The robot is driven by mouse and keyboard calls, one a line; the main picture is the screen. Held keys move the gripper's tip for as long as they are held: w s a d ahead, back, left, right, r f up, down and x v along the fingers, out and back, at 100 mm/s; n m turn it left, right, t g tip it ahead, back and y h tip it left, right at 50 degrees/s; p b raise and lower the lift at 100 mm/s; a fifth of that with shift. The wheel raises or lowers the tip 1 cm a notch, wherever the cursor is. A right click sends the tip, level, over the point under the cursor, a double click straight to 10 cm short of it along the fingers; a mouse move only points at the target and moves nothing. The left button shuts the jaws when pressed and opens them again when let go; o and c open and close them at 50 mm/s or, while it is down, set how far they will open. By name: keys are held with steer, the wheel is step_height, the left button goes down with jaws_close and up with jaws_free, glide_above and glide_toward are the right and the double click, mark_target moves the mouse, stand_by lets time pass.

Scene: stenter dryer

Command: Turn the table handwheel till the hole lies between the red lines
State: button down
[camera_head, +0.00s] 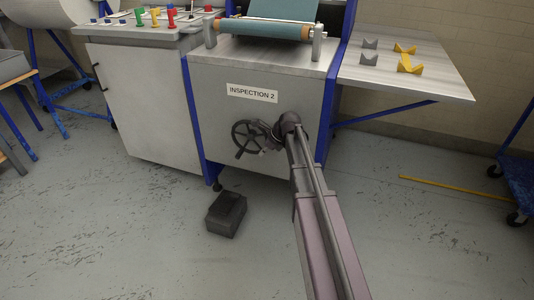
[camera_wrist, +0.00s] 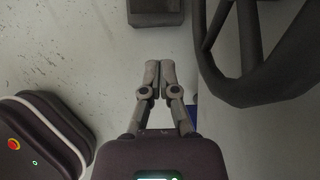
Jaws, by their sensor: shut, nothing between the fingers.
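The dark spoked handwheel (camera_head: 250,139) is on the front of the grey inspection machine (camera_head: 255,115), below the "INSPECTION 2" label (camera_head: 252,93). My gripper (camera_head: 266,151) is at its right side in the head view, small and partly merged with the wheel. In the wrist view the handwheel (camera_wrist: 213,78) fills the upper right, and my gripper (camera_wrist: 160,72) is left of its rim with a visible gap. The two fingers are together and empty. Teal cloth (camera_head: 262,29) runs over a roller on top of the machine. I cannot make out the hole or the red lines.
A dark box (camera_head: 226,214) lies on the floor in front of the machine; it also shows in the wrist view (camera_wrist: 156,10). A side table (camera_head: 425,80) with yellow and grey blocks is at right. A control cabinet (camera_head: 145,105) stands at left. The floor in front is mostly clear.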

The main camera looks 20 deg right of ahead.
mark_target(248, 140)
steer(key=w+a+f+b, duration=0.3)
steer(key=w+a+f, duration=0.1)
steer(key=a, duration=0.1)
steer(key=shift+w+a, duration=0.15)
steer(key=shift+a, duration=0.25)
stand_by(0.4)
